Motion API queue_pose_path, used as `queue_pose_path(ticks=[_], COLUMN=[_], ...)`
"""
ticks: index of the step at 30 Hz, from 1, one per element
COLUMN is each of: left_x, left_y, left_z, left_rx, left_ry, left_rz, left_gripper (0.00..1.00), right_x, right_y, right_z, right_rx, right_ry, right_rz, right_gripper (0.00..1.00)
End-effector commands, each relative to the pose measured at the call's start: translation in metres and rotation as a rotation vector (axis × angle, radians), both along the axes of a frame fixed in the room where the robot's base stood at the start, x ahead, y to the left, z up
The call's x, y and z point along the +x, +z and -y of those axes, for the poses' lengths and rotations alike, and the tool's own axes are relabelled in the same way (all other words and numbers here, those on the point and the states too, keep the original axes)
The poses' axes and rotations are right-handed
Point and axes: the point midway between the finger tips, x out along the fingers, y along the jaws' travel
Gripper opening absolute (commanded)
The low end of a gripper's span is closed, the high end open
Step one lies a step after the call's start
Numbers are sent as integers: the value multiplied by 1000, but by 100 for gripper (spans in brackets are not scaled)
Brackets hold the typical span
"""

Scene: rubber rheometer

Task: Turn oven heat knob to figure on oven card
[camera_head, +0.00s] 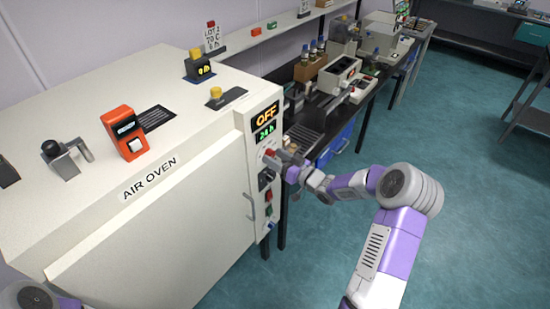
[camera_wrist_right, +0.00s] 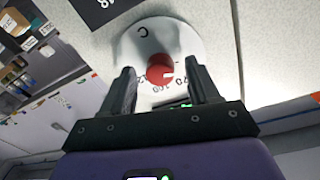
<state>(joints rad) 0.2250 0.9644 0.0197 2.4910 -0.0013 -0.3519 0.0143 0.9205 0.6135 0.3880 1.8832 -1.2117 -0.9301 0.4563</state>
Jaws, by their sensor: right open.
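The white air oven (camera_head: 205,200) stands at the left, its upper display (camera_head: 266,116) reading OFF above a green 24 h. The oven card (camera_head: 212,36) stands at the back, its small print seeming to read LOT 2 and 70 C. The red heat knob (camera_wrist_right: 160,69) sits on a round white dial (camera_wrist_right: 150,38) with a C and numbers in the right wrist view. My right gripper (camera_wrist_right: 159,67) is open, with one finger on each side of the knob; contact cannot be told. In the head view, my right gripper (camera_head: 277,158) largely covers the dial. My left gripper is out of view.
Below the knob, the oven's front has a handle (camera_head: 250,208) and coloured buttons. An orange device (camera_head: 124,133) and a metal clamp (camera_head: 66,158) sit on the oven top. A black bench (camera_head: 330,118) with instruments stands behind my right arm.

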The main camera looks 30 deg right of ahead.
Motion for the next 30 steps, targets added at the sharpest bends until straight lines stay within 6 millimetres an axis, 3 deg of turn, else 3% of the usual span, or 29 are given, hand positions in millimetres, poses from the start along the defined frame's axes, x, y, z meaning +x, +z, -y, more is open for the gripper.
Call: queue_pose_path(ticks=[10, 21, 30], left_x=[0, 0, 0], left_y=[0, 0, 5], left_z=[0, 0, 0], left_rx=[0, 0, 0], left_ry=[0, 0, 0], left_rz=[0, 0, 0], left_gripper=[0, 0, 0], right_x=[5, 5, 5], right_y=[0, 0, 1], right_z=[-2, -2, -2], right_rx=[1, 1, 38], right_ry=[0, 0, 0], right_rz=[0, -1, -17], right_gripper=[60, 4, 4])
